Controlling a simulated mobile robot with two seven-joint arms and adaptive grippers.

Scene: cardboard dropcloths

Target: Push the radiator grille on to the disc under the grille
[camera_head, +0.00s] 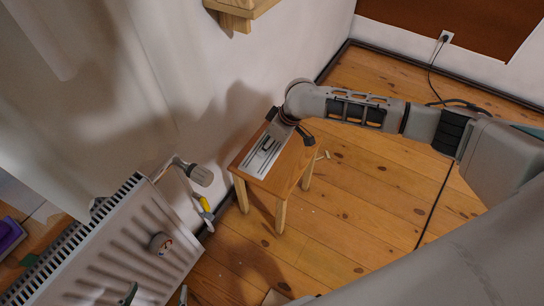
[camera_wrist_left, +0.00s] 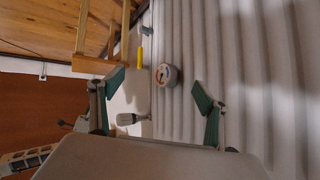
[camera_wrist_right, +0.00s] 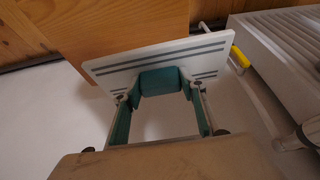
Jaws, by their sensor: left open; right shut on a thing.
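A white slotted plate, which looks like the grille (camera_head: 260,164), is at the small wooden stool (camera_head: 298,162). It shows close in the right wrist view (camera_wrist_right: 105,69). My right gripper (camera_wrist_right: 162,82) is shut on it near its middle; whether the plate touches the stool top is unclear. A small round disc (camera_head: 161,243) with a coloured face is against the white ribbed radiator (camera_head: 125,250); it also shows in the left wrist view (camera_wrist_left: 167,75). My left gripper (camera_head: 156,296) is open and empty in front of the radiator, its fingers spread either side of the disc in its wrist view.
A grey valve knob (camera_head: 201,175) sticks out at the radiator's upper corner. A yellow-handled tool (camera_head: 205,204) is by the wall. A wooden shelf (camera_head: 240,10) hangs above. Bare floor (camera_head: 370,200) lies right of the stool, with a cable near the far wall.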

